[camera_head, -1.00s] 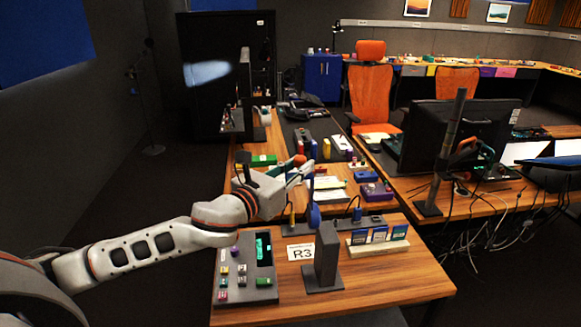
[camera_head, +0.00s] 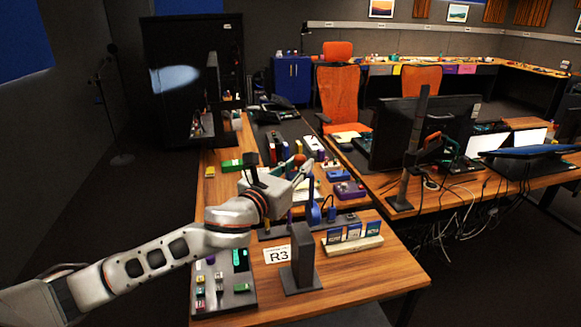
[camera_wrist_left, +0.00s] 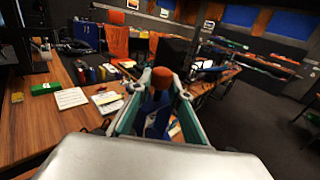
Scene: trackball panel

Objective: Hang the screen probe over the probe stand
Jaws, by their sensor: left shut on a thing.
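My left gripper (camera_head: 302,171) is in the air above the near desk, its fingers shut on a blue piece, which I take to be the screen probe (camera_head: 314,214). The probe hangs below the fingers, with a rounded lower end. The left wrist view shows its blue body (camera_wrist_left: 158,112) between the fingers (camera_wrist_left: 160,98), with an orange-red ball behind. A dark upright block on a base plate (camera_head: 303,255) stands nearer on the desk. A tall dark post (camera_head: 412,150) with a base stands farther right. I cannot tell which is the probe stand. My right gripper is not in view.
A dark strip with coloured pegs (camera_head: 267,233) lies below the probe. The R3 card (camera_head: 279,255), button panel (camera_head: 241,303) and card rack (camera_head: 353,246) surround the dark block. Monitors (camera_head: 435,125) and loose cables are at the right. The desk's front right is bare.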

